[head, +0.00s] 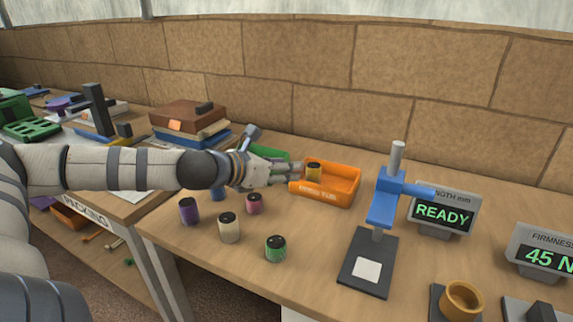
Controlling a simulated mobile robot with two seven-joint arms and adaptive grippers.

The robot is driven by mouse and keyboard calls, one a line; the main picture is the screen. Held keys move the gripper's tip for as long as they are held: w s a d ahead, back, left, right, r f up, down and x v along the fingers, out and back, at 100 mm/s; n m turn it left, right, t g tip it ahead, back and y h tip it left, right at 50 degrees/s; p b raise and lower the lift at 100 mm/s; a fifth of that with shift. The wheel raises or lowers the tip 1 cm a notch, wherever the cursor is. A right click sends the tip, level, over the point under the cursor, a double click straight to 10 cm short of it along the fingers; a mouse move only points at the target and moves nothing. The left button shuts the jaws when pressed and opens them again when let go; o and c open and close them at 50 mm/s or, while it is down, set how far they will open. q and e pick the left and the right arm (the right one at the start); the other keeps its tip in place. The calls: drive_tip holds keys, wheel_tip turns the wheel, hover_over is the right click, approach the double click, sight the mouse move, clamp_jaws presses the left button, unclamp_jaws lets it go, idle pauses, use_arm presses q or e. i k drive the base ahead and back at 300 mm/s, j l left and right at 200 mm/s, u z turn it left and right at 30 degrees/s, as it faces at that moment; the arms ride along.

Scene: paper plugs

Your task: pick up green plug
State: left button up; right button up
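The green plug (276,250), a short cylinder with a dark top and pale patches on its side, stands upright on the bench near the front edge. My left gripper (299,172) reaches in from the left, behind and above the green plug and apart from it. My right gripper is out of view.
A green tray (268,153) is partly hidden behind my gripper. A blue press (383,205) stands to the right.

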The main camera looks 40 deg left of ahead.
sight(276, 245)
drive_tip(key=k+j, duration=0.1)
drive_tip(key=k, duration=0.9)
